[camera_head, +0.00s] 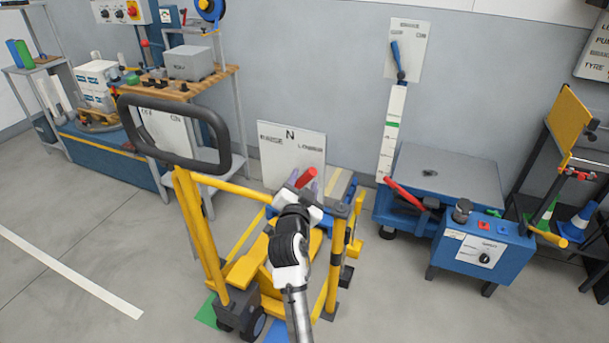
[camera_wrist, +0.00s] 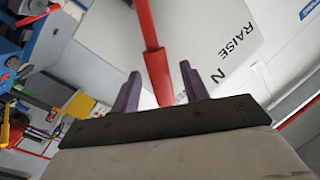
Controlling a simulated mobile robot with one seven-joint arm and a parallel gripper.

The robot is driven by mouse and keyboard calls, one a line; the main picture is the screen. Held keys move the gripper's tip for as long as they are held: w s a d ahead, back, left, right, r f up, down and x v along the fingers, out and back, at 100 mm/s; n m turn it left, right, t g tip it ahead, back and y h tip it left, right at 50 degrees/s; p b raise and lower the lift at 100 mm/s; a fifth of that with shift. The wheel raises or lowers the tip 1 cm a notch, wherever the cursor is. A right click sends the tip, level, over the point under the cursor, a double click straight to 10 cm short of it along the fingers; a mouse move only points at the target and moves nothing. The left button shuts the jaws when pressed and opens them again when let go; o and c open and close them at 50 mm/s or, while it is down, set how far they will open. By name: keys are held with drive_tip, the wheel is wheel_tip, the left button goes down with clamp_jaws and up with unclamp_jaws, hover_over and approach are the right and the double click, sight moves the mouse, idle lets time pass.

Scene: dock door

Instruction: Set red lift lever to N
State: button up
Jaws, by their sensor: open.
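The red lift lever (camera_head: 306,177) stands on the yellow-framed lift truck (camera_head: 240,270), its red grip tilted up to the right. Behind it, a white sign (camera_head: 287,165) reads RAISE at left, N in the middle and LOWER at right. In the head view the grip shows below and right of the N, under LOWER. My gripper (camera_head: 308,190) is at the lever. In the wrist view (camera_wrist: 160,75) its two purple fingers are open, with the lever's red grip (camera_wrist: 157,70) between them and gaps beside it. The lever's base is hidden in the head view.
The truck's black loop handle (camera_head: 222,135) rises left of my arm. A yellow post (camera_head: 336,265) stands close on the right. Further right is a blue lift table (camera_head: 450,175) with another red lever (camera_head: 405,195). A workbench (camera_head: 225,75) stands behind left. Floor at left is clear.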

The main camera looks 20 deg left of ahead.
drive_tip(key=shift+x, duration=0.8)
drive_tip(key=shift+c, duration=0.5)
clamp_jaws()
